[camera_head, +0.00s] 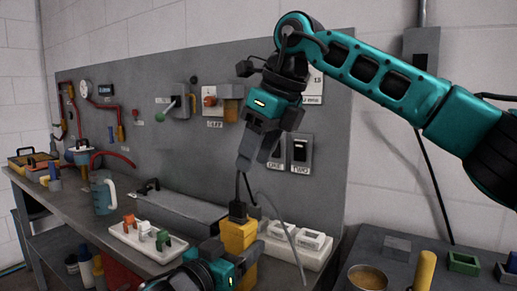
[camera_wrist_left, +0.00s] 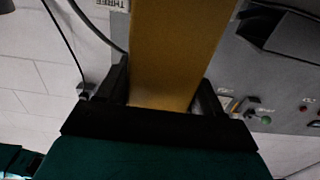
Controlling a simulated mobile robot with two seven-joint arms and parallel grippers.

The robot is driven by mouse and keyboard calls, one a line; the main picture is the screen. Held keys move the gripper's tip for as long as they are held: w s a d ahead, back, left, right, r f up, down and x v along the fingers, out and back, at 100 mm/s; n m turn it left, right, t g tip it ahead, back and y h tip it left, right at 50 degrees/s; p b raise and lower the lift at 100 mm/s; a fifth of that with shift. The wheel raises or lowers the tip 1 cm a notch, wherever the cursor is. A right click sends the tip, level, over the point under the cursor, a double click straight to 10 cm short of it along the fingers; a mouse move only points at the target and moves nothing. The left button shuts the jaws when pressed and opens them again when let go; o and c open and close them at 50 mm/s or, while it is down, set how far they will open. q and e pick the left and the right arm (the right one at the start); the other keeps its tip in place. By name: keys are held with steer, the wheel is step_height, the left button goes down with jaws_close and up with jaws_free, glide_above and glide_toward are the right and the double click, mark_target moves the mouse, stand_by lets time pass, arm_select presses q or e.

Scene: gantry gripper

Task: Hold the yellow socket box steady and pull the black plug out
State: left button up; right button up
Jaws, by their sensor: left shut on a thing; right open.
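The yellow socket box (camera_head: 240,236) stands upright at the front of the bench, its lower part hidden by my left gripper. The black plug (camera_head: 238,211) sits in its top, with a dark cable rising from it. My left gripper (camera_head: 231,256) is shut on the yellow box; in the left wrist view the box (camera_wrist_left: 178,50) fills the space between the fingers of this gripper (camera_wrist_left: 165,95). My right gripper (camera_head: 254,160) is open, pointing down above the plug and apart from it. The cable reaches up close to its fingertips; I cannot tell whether they touch.
A white power strip (camera_head: 121,233) with coloured plugs lies to the left, and a white socket block (camera_head: 316,257) to the right. A grey panel (camera_head: 150,120) with switches stands behind. A blue jug (camera_head: 103,194) is farther left.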

mark_target(238, 202)
steer(key=x, duration=1.1)
steer(key=shift+f, duration=0.25)
jaws_close()
steer(key=shift+r, duration=0.1)
steer(key=shift+r, duration=1.45)
steer(key=shift+r, duration=0.15)
steer(key=shift+r, duration=1.35)
